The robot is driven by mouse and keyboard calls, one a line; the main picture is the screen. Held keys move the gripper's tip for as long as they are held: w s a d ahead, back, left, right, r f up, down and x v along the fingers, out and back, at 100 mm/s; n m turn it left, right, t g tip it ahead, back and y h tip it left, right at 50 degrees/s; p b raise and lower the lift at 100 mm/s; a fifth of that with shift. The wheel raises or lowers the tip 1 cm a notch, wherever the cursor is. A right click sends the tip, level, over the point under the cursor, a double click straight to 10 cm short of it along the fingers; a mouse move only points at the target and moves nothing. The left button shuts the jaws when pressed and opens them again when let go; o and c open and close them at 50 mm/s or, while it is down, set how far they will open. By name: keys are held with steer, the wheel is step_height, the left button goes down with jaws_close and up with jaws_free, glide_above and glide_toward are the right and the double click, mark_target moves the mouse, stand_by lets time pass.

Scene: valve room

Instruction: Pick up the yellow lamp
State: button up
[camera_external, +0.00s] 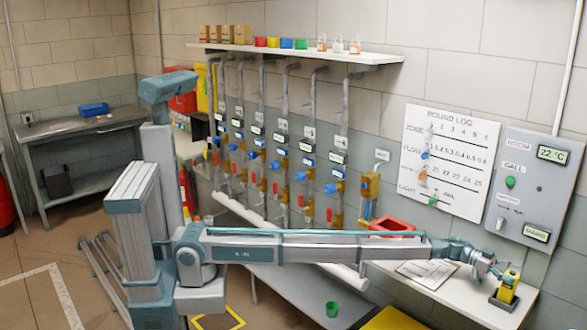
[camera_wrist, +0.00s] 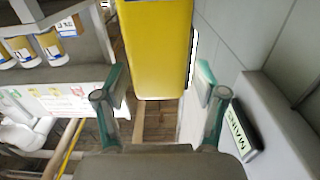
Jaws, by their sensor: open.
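The yellow lamp (camera_external: 508,285) stands upright in a dark holder (camera_external: 503,302) on the right end of the white bench in the external view. In the wrist view the yellow lamp (camera_wrist: 155,50) fills the top middle as a large yellow body, its upper part cut off by the frame. My gripper (camera_external: 497,271) is at the lamp's left side in the external view. In the wrist view its green-grey fingers (camera_wrist: 160,100) are apart, one to each side of the lamp's lower edge. I cannot tell whether either finger touches it.
A clipboard (camera_external: 427,272) and a red tray (camera_external: 392,227) lie left of the lamp. The grey control panel (camera_external: 535,187) is on the wall close behind it; its MAINS display (camera_wrist: 240,130) is near the right finger. A green cup (camera_external: 332,309) stands on the lower grey surface.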

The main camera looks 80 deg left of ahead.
jaws_close()
stand_by(0.4)
steer(key=shift+r, duration=0.1)
